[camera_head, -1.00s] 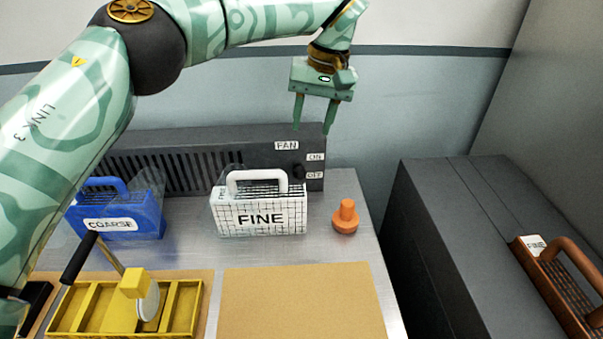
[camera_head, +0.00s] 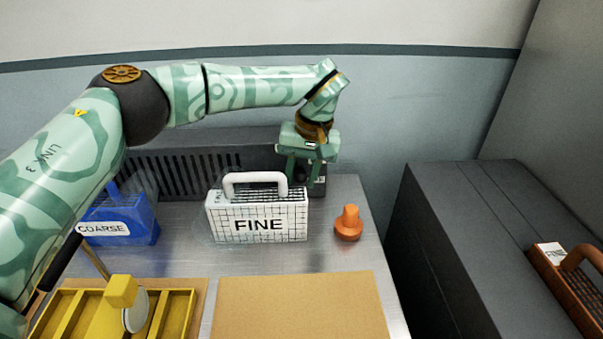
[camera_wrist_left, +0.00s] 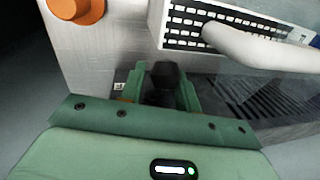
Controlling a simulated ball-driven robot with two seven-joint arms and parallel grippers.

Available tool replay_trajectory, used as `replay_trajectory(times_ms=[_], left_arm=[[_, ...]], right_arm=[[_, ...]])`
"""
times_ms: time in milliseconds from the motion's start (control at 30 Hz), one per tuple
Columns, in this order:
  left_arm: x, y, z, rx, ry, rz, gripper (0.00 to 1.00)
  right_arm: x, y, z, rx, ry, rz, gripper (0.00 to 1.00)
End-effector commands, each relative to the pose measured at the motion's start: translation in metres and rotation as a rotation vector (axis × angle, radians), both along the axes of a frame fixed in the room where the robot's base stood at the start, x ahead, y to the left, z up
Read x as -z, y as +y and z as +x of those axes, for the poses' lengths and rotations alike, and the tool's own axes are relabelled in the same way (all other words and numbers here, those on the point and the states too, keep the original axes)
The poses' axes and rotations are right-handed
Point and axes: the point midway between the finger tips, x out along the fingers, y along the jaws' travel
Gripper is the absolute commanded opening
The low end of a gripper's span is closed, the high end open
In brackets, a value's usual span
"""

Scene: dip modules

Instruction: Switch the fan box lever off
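The dark grey fan box (camera_head: 180,172) with a slotted front stands at the back of the table. Its lever shows as a black knob (camera_wrist_left: 166,75) in the left wrist view; in the head view my left gripper hides it, with the FAN and ON labels. My left gripper (camera_head: 304,180) points down at the right end of the fan box. Its fingers (camera_wrist_left: 160,85) are apart, one on each side of the knob, with a gap visible on one side. I cannot tell whether the lever stands at on or off. My right gripper is not in view.
A white FINE filter box (camera_head: 258,222) with a handle stands just in front of the fan box, close to my left gripper. An orange knob-shaped piece (camera_head: 348,225) is to its right. A blue COARSE box (camera_head: 122,225) and yellow tray (camera_head: 180,305) are left.

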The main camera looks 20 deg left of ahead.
Motion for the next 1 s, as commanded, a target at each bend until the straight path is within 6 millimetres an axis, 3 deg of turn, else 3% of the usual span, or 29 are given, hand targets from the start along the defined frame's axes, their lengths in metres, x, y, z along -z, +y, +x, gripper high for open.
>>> replay_trajectory(times_ms=[33,100,1000], left_arm=[[0.0000,-0.0001,0.0000,0.000,0.000,0.000,0.18],[0.0000,-0.0003,0.0000,0.001,0.000,0.000,0.00],[-0.0001,-0.0020,-0.0003,0.004,0.001,-0.002,0.00]], right_arm=[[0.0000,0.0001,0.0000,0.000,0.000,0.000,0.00],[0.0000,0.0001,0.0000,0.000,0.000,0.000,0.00],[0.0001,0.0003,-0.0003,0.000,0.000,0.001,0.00]])
